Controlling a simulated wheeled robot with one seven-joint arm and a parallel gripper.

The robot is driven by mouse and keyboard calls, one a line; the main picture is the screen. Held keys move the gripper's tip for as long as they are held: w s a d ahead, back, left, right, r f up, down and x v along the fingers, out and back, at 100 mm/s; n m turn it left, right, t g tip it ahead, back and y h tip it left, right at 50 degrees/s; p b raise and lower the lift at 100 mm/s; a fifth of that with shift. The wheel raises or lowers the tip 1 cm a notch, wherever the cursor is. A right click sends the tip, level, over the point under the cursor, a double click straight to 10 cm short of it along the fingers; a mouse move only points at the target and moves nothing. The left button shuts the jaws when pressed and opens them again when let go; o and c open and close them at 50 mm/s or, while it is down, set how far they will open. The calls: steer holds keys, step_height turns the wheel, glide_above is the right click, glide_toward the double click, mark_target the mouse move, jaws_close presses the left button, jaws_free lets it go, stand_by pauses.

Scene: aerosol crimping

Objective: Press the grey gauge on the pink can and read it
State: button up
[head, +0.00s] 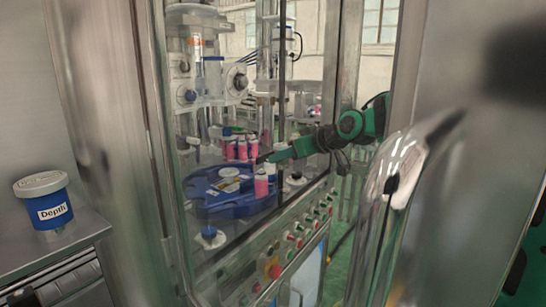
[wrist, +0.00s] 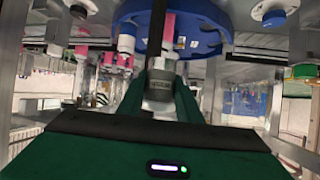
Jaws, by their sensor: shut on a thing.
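My gripper (wrist: 160,92) is shut on the grey gauge (wrist: 158,86), which sits between the fingers in the wrist view. A pink can (wrist: 168,28) lies just beyond the gauge, partly hidden by a dark upright bar. In the head view my gripper (head: 266,159) reaches in from the right, directly over the nearest pink can (head: 261,187). That can stands upright at the near right edge of the blue rotary table (head: 220,207). The gauge is close to the can's top, but I cannot tell whether they touch. The reading is not legible.
Several other pink cans (head: 242,150) stand behind, on the table's far side. The machine's metal door frame (head: 160,150) and button panel (head: 290,245) border the opening. A blue pot labelled Depth (head: 52,212) stands on a metal cabinet at the left.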

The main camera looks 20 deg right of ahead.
steer(key=s+d, duration=0.3)
steer(key=s, duration=0.4)
steer(key=shift+w, duration=0.1)
stand_by(0.4)
